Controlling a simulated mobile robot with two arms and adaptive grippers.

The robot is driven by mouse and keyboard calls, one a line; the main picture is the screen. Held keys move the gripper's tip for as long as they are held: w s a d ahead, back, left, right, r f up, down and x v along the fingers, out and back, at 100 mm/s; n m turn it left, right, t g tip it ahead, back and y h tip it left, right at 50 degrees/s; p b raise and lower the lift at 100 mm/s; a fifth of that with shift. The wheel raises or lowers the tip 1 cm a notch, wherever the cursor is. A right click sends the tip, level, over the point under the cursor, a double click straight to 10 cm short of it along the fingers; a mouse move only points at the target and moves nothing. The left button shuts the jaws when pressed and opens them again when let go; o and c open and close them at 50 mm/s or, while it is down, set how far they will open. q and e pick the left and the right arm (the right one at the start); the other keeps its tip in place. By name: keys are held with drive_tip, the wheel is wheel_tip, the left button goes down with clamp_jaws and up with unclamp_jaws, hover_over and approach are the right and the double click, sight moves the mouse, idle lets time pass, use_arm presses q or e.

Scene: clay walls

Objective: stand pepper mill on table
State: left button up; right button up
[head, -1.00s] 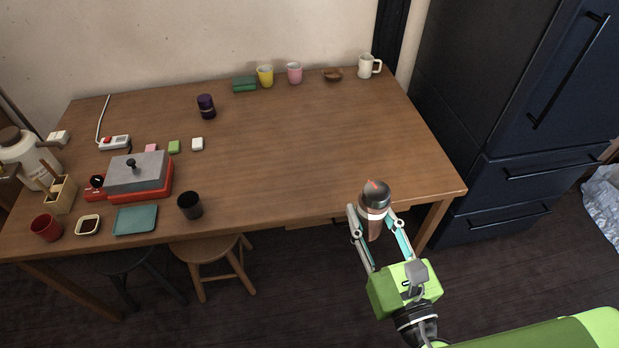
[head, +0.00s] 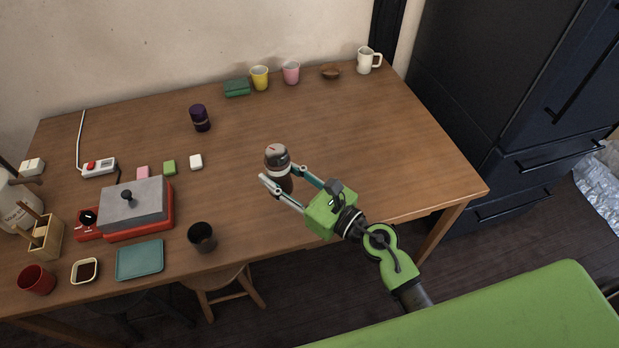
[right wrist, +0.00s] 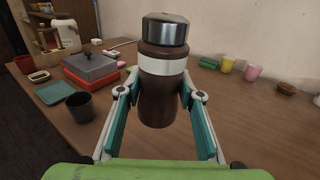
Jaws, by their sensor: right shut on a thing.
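The pepper mill (head: 278,161) is dark brown with a pale band and a shiny metal cap. It is upright in my right gripper (head: 281,186), over the middle of the wooden table (head: 345,145). In the right wrist view the mill (right wrist: 162,95) stands between the two fingers, which are shut on it from both sides. Whether its base touches the table or hangs just above it, I cannot tell. My left gripper is not in view.
A black cup (head: 202,238), a teal tray (head: 139,261) and a red hotplate with grey lid (head: 137,203) are to the left. A dark purple jar (head: 200,118) stands farther back. Cups, a bowl (head: 330,72) and a white mug (head: 367,61) line the back. The table's right side is clear.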

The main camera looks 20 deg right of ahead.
drive_tip(key=w+d+f+b, duration=0.1)
drive_tip(key=d+f, duration=0.1)
drive_tip(key=d, duration=0.1)
drive_tip(key=w+d+f, duration=0.2)
drive_tip(key=d+f, duration=0.1)
drive_tip(key=d, duration=0.1)
drive_tip(key=w+d+f+b, duration=0.1)
drive_tip(key=w+d+f, duration=0.1)
drive_tip(key=d+f, duration=0.1)
drive_tip(key=shift+w+d+f+b, duration=0.2)
drive_tip(key=shift+d+b, duration=0.1)
drive_tip(key=shift+d, duration=0.25)
drive_tip(key=shift+w+d+f, duration=0.15)
drive_tip(key=shift+d+f, duration=0.05)
wheel_tip(320, 180, down, 2)
drive_tip(key=shift+d+f, duration=0.1)
drive_tip(key=shift+f, duration=0.05)
drive_tip(key=shift+f+b, duration=0.3)
drive_tip(key=shift+f, duration=0.1)
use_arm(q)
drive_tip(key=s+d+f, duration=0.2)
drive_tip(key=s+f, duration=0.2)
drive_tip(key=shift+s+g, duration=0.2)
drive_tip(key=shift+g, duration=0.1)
use_arm(e)
drive_tip(key=shift+f, duration=0.1)
